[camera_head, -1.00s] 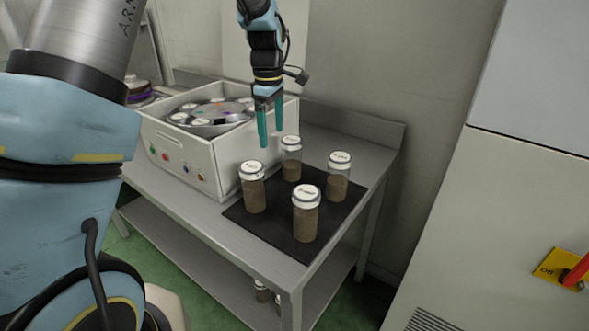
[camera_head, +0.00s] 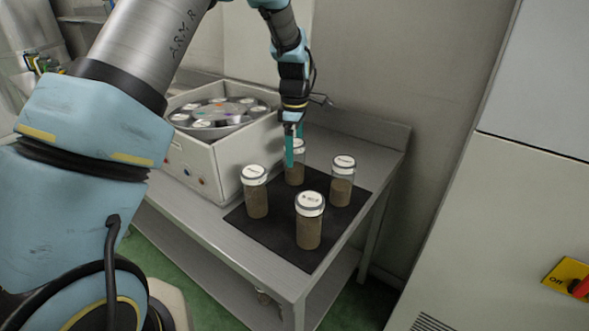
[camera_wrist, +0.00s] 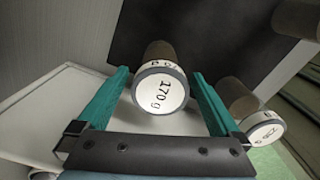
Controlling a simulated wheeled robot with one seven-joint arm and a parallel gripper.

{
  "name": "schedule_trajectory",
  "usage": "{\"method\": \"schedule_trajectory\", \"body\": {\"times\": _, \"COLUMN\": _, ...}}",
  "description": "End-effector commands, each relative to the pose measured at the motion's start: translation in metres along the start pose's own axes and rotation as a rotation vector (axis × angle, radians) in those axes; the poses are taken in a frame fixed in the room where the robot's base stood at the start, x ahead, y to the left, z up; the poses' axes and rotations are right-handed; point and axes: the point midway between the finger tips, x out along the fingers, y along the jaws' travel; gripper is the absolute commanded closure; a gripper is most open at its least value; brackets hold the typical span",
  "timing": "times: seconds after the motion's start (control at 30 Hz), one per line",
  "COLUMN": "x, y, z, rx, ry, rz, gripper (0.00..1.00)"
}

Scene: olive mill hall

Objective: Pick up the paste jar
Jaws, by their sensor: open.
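Several clear jars with brown paste and white lids stand upright on a black mat (camera_head: 275,233): a front jar (camera_head: 308,232), a left jar (camera_head: 257,200), a right jar (camera_head: 341,192) and a back jar (camera_head: 295,177). My gripper (camera_head: 294,150) is open, pointing down at the back jar and partly hiding it. In the wrist view, my gripper (camera_wrist: 161,80) has its green fingers on either side of a jar whose lid (camera_wrist: 161,92) reads "170 g". No finger clearly touches it. Which jar the task means, I cannot tell.
A white machine with a round carousel (camera_head: 222,160) stands left of the mat on the grey metal table (camera_head: 225,228). The wall is close behind. A tall grey cabinet (camera_head: 480,220) with a yellow-and-red switch stands at the right. In the wrist view, another jar (camera_wrist: 240,97) is right of the fingers.

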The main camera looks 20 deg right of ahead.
Motion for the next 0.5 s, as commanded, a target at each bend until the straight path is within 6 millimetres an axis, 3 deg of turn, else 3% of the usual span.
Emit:
{"method": "schedule_trajectory", "body": {"times": 0.3, "x": 0.041, "y": -0.001, "z": -0.001, "rx": 0.000, "ry": 0.001, "rz": -0.003, "gripper": 0.00}}
{"method": "schedule_trajectory", "body": {"times": 0.5, "x": 0.049, "y": 0.000, "z": -0.001, "rx": 0.000, "ry": 0.000, "rz": 0.000, "gripper": 0.00}}
